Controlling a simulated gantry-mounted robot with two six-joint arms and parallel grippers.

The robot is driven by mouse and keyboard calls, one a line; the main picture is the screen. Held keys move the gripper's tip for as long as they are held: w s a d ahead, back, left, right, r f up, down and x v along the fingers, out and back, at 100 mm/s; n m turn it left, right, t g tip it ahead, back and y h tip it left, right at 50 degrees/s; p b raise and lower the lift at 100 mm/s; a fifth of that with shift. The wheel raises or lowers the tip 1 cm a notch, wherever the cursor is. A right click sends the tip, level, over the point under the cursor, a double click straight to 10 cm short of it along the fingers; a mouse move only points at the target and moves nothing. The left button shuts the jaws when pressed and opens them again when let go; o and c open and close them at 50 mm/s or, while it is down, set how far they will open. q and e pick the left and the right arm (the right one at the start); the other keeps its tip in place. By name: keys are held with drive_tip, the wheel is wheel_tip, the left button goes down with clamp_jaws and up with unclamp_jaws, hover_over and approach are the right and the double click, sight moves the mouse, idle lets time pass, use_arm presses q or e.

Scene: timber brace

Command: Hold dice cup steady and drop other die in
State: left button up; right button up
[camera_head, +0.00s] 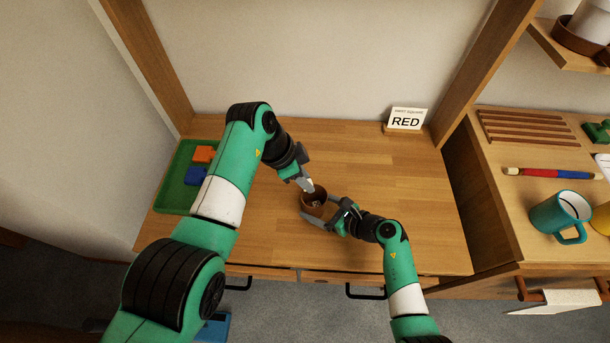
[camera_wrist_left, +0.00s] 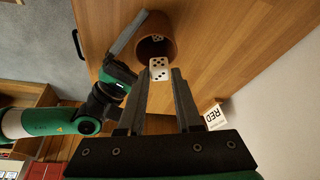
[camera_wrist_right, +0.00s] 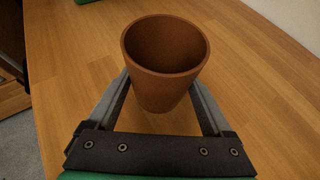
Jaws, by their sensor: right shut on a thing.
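A brown dice cup (camera_head: 314,201) stands upright near the middle of the desk, its mouth open upward. My right gripper (camera_head: 326,222) is shut on the cup from the right, with one finger on each side, as the right wrist view (camera_wrist_right: 166,95) shows. One white die (camera_wrist_left: 158,38) lies inside the cup. The other white die (camera_wrist_left: 159,69) is between the fingertips of my left gripper (camera_wrist_left: 161,76), above the cup's mouth. I cannot tell whether the fingers still grip this die. The cup's floor is hidden in the right wrist view.
A green tray (camera_head: 172,196) with orange (camera_head: 203,154) and blue (camera_head: 196,176) blocks is at the desk's left. A sign reading RED (camera_head: 406,119) stands at the back right. The desk right of the cup is clear. A teal mug (camera_head: 558,216) is on the side counter.

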use_arm(q)
drive_tip(key=o, duration=0.4)
drive_tip(key=v, duration=1.2)
